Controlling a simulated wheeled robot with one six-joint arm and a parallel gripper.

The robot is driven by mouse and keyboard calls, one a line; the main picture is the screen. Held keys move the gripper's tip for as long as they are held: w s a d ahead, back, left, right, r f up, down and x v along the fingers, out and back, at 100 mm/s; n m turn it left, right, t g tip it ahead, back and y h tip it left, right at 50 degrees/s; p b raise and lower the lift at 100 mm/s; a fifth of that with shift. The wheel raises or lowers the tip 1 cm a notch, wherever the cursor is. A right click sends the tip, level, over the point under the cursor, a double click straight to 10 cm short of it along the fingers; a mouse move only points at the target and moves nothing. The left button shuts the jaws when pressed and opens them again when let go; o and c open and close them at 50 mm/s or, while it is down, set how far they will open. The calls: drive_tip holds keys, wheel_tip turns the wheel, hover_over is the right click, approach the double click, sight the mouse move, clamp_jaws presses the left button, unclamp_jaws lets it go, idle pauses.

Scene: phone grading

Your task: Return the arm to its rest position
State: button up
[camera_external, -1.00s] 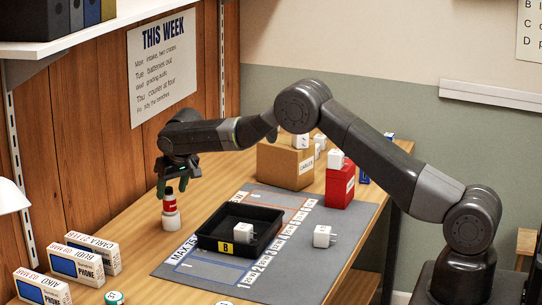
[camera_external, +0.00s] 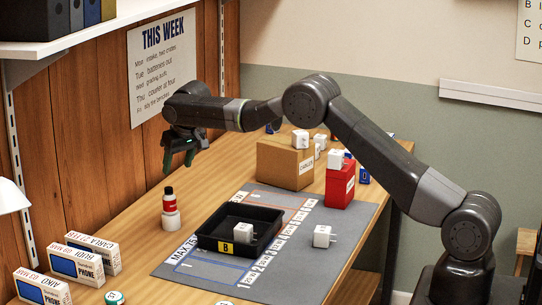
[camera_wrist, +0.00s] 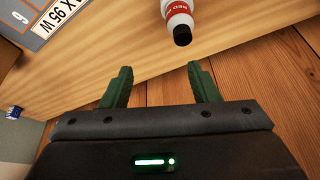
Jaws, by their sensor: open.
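My gripper (camera_external: 179,160) hangs in the air over the left part of the desk, above and a little behind the red and white bottle. Its jaws are apart with nothing between them. In the wrist view my gripper (camera_wrist: 159,85) shows two green fingers spread wide. The bottle (camera_external: 169,205), with a black cap and a red band, stands upright on the desk, clear of the fingers. The bottle also shows in the wrist view (camera_wrist: 178,14), beyond the fingertips. My arm reaches across the desk from the right, bent at a raised elbow.
A black tray (camera_external: 207,242) marked B holds a white plug on the grey mat (camera_external: 335,270). Another white plug (camera_external: 324,236) lies beside it. A cardboard box (camera_external: 283,167) and red box (camera_external: 340,187) stand behind. Phone boxes (camera_external: 93,253) sit front left. A wooden wall (camera_external: 80,130) is close.

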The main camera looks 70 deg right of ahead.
drive_tip(key=s+d+f+n+b, duration=0.1)
drive_tip(key=s+d+b, duration=0.1)
drive_tip(key=s+d, duration=0.65)
drive_tip(key=s+d+b, duration=0.1)
drive_tip(key=s+d, duration=0.4)
drive_tip(key=s, duration=0.6)
drive_tip(key=s+d+f+b, duration=0.1)
drive_tip(key=s, duration=1)
drive_tip(key=s+d+f+b, duration=0.1)
drive_tip(key=s+f, duration=0.1)
drive_tip(key=s, duration=0.9)
drive_tip(key=shift+s+f+y+b, duration=0.15)
drive_tip(key=shift+s+y+b, duration=0.15)
drive_tip(key=shift+b, duration=0.1)
